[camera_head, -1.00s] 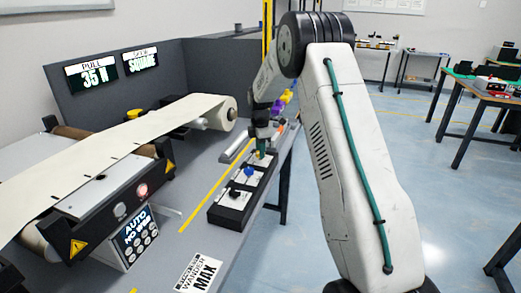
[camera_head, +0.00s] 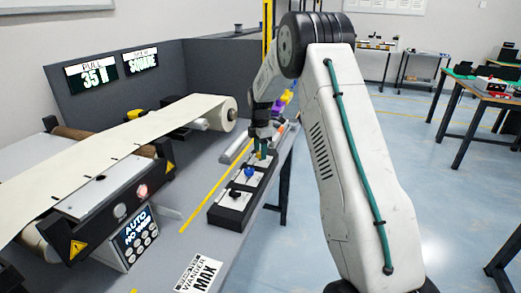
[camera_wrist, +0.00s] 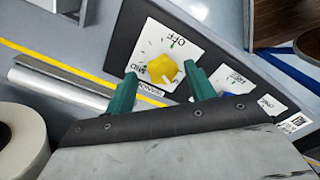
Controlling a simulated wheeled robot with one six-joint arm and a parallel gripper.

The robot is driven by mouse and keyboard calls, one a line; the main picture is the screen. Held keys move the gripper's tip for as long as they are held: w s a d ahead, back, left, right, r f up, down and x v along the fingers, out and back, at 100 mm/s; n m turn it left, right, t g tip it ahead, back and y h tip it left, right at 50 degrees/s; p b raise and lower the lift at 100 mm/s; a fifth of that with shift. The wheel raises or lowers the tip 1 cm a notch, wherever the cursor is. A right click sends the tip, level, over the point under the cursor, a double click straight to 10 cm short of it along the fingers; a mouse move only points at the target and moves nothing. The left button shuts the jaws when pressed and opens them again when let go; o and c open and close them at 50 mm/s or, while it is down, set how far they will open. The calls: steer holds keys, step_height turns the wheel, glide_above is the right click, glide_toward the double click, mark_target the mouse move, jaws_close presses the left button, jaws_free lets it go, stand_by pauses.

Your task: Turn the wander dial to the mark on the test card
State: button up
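The test card (camera_head: 199,273) lies on the table at the bottom of the head view; it reads WANDER and MAX. The wander dial is a yellow knob (camera_wrist: 164,72) on a white plate marked OFF and MID in the wrist view. Its exact pointer direction is hard to tell. My gripper (camera_wrist: 162,86) is open, with one green finger on each side of the yellow knob. I cannot tell whether either finger touches it. In the head view, my gripper (camera_head: 262,150) is over the far end of the dark dial box (camera_head: 228,214) and hides the yellow knob.
A blue knob (camera_head: 249,172) and a black knob (camera_head: 235,193) sit nearer on the same box. A metal bar (camera_wrist: 60,86) lies beside it. The conveyor with its cream belt (camera_head: 120,135) stands left, with a button panel (camera_head: 138,238) below.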

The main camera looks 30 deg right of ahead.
steer(key=shift+r, duration=0.1)
step_height(320, 180, up, 8)
steer(key=shift+f, duration=0.2)
stand_by(0.7)
steer(key=shift+m, duration=0.4)
steer(key=shift+s+a+f+m, duration=0.1)
steer(key=shift+s+f+m, duration=0.15)
steer(key=shift+m, duration=0.45)
steer(key=s+a+r+m, duration=0.4)
steer(key=s+a, duration=0.3)
steer(key=s, duration=0.8)
steer(key=s+a+r+m+t, duration=0.1)
steer(key=s+a+r+m, duration=0.3)
steer(key=s, duration=1.1)
steer(key=s+a+r+m, duration=0.4)
steer(key=s+a, duration=0.6)
steer(key=s, duration=0.5)
steer(key=shift+s+a+m, duration=0.15)
steer(key=shift+s+m, duration=0.2)
steer(key=shift+m, duration=0.55)
